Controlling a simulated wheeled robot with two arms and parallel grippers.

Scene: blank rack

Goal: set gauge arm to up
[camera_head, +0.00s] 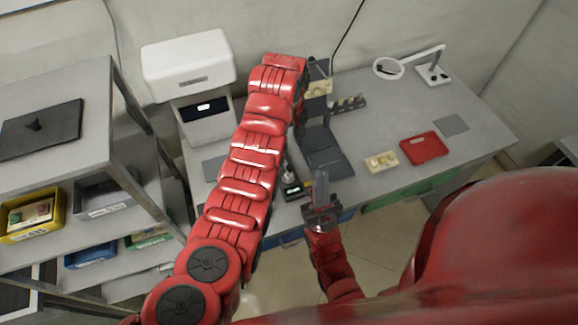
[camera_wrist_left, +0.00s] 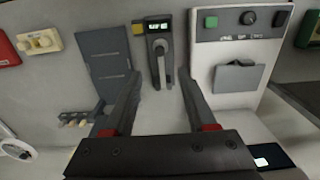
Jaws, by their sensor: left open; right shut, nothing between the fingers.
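The gauge (camera_wrist_left: 152,28) is a small dark unit with a lit display and a yellow patch, in the upper middle of the left wrist view. Its grey arm (camera_wrist_left: 160,62) runs from a round pivot near the display down the picture. In the head view the gauge (camera_head: 292,191) stands near the table's front edge, beside my left arm. My left gripper (camera_wrist_left: 160,78) is open, its fingers on either side of the arm's lower end in the picture; contact cannot be told. In the head view it is mostly hidden. My right gripper (camera_head: 320,178) is shut and empty, right of the gauge.
A white machine (camera_head: 190,66) stands at the back left; its panel (camera_wrist_left: 240,22) has a green button and a dark knob. A dark folded plate (camera_head: 325,150), a cream block (camera_head: 381,161) and a red tray (camera_head: 424,148) lie to the right. A shelf unit (camera_head: 78,135) stands left.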

